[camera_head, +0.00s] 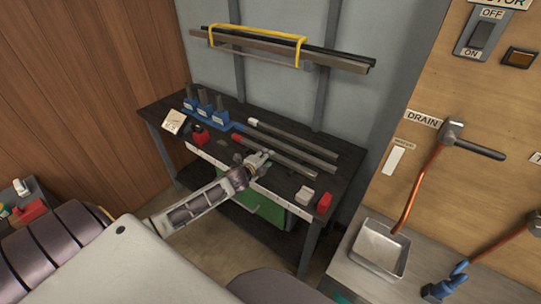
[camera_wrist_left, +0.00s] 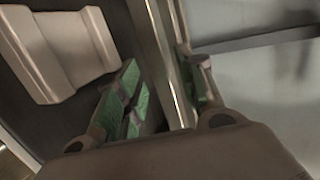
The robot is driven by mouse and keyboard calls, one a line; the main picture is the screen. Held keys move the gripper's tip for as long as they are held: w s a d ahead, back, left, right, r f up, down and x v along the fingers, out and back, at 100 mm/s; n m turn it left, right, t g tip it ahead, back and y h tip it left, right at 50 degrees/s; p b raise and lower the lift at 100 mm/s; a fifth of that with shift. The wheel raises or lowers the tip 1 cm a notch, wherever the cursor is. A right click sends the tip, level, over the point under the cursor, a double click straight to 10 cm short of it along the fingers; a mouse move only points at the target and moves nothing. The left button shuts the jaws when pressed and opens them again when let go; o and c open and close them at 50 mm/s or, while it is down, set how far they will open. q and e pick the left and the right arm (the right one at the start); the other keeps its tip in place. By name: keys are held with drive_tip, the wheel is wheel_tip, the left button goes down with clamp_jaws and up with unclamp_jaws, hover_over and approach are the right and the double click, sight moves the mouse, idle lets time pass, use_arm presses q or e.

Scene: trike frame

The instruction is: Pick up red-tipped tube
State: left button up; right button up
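The red-tipped tube (camera_head: 292,163) is a long grey tube lying on the dark workbench (camera_head: 335,178) in the head view, with its red end at the left. My left gripper (camera_head: 264,157) is over the bench's front part, close to this tube and partly in front of it. In the left wrist view my left gripper (camera_wrist_left: 165,90) has its green-padded fingers apart. A narrow metallic bar (camera_wrist_left: 163,45) runs between them in that picture; I cannot tell whether it is the tube or touches a finger. My right gripper is not in view.
A white-tipped tube (camera_head: 295,139) lies behind, roughly parallel. A blue holder (camera_head: 221,120) stands at the back left. A yellow-bound rod bundle (camera_head: 280,42) is on the wall.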

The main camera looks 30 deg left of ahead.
use_arm(q)
drive_tip(key=shift+w+f, duration=0.2)
drive_tip(key=shift+w, duration=0.45)
drive_tip(key=shift+w+f, duration=0.2)
drive_tip(key=shift+w, duration=0.3)
drive_tip(key=shift+c, duration=1.2)
clamp_jaws()
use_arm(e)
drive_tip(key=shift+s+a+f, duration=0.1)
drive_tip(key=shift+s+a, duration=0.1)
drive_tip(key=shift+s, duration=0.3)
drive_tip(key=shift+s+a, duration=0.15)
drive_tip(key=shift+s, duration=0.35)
